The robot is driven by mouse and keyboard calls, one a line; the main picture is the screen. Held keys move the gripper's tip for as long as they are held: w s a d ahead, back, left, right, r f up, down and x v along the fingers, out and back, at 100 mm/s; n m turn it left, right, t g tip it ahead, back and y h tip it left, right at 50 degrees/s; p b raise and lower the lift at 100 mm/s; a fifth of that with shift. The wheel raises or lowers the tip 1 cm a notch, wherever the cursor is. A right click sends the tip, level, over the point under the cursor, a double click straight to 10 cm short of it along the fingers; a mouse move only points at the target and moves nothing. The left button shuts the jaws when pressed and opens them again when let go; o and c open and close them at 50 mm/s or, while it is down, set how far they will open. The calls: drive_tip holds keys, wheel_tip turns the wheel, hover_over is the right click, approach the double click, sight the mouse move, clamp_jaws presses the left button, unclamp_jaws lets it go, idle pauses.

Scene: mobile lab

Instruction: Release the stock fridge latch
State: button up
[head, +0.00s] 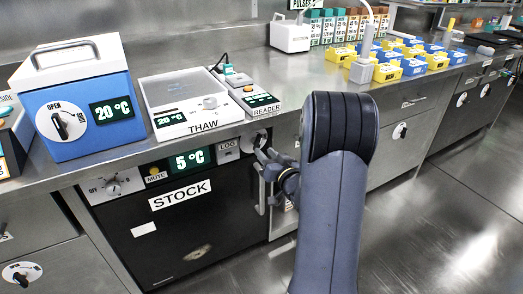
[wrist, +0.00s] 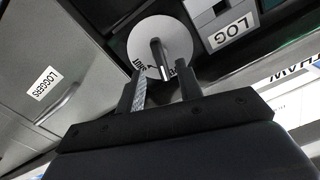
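The stock fridge (head: 185,225) is a dark-fronted unit under the counter, labelled STOCK, with a 5 °C display; its door looks closed. Its latch (head: 255,139) is a round white plate with a dark lever at the upper right of the front, partly covered by my gripper (head: 265,160). In the wrist view the latch plate (wrist: 146,38) shows the word SHUT beside the lever (wrist: 157,52). My gripper (wrist: 161,72) is open, with one finger on each side of the lever's lower end in the picture. I cannot tell whether the fingers touch it.
A vertical door handle (head: 261,190) is just below my gripper. A LOG box (head: 228,148) is left of the latch. A LOGGERS drawer (wrist: 45,82) is to the left in the wrist view. The THAW plate (head: 190,100) and blue box (head: 85,100) stand on the counter. Floor at right is clear.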

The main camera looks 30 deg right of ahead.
sight(259, 146)
drive_tip(key=shift+w, duration=1.8)
drive_tip(key=shift+c, duration=0.5)
clamp_jaws()
